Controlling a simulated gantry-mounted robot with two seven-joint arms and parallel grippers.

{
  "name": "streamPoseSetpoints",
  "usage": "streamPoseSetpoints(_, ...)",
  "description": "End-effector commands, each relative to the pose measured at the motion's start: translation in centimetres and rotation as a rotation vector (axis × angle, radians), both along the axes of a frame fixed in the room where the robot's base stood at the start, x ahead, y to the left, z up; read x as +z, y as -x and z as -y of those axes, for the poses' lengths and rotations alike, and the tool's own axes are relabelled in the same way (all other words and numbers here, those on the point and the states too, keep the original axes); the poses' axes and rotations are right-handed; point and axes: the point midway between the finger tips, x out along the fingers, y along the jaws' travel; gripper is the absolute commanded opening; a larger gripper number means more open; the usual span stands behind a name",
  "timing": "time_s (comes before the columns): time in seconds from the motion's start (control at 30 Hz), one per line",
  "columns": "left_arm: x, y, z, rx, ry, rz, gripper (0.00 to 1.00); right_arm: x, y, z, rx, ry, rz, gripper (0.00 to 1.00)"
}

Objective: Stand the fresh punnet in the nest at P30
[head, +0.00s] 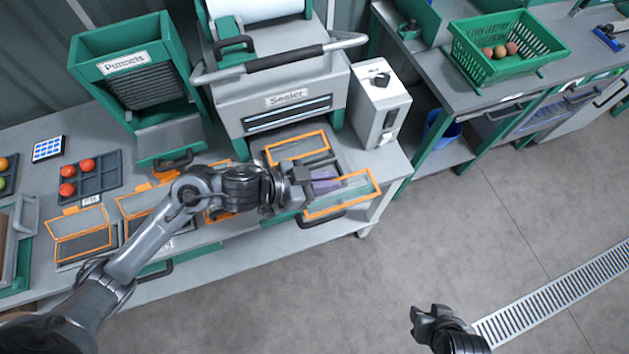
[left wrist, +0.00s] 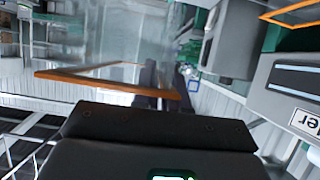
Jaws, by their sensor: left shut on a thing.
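In the left wrist view an orange-edged clear panel (left wrist: 105,82) crosses near the dark fingertips (left wrist: 168,88). No P30 label is readable. My right gripper (head: 430,318) is empty and looks open, over the floor.
The sealer (head: 290,75) with its long handle stands behind the left gripper, a grey control box (head: 379,110) to its right. A green punnet dispenser (head: 130,70) is at the left. Orange-framed stations (head: 82,222) and a tomato tray (head: 100,178) occupy the bench's left. The floor is clear.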

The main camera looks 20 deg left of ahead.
Motion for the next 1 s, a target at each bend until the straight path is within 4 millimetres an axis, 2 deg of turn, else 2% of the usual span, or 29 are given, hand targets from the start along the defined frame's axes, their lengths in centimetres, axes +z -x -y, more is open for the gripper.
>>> streamPoseSetpoints(0.53,-5.7,-5.2,-8.1,0.003,0.000,-0.003,0.00,-1.9,0.0,-0.1,-0.001,-0.003,0.001,0.43)
streamPoseSetpoints(0.7,-6.5,-6.0,-9.3,0.000,-0.001,-0.002,0.00,-2.2,0.1,0.1,0.004,0.005,-0.001,0.43)
streamPoseSetpoints(0.87,-6.9,-6.1,-9.6,0.000,0.001,-0.001,0.00,-2.3,0.1,0.2,0.005,0.007,-0.002,0.43)
streamPoseSetpoints(1.0,-8.3,-6.1,-9.5,0.000,0.002,-0.004,0.00,-2.7,0.1,0.2,0.005,0.007,-0.002,0.43)
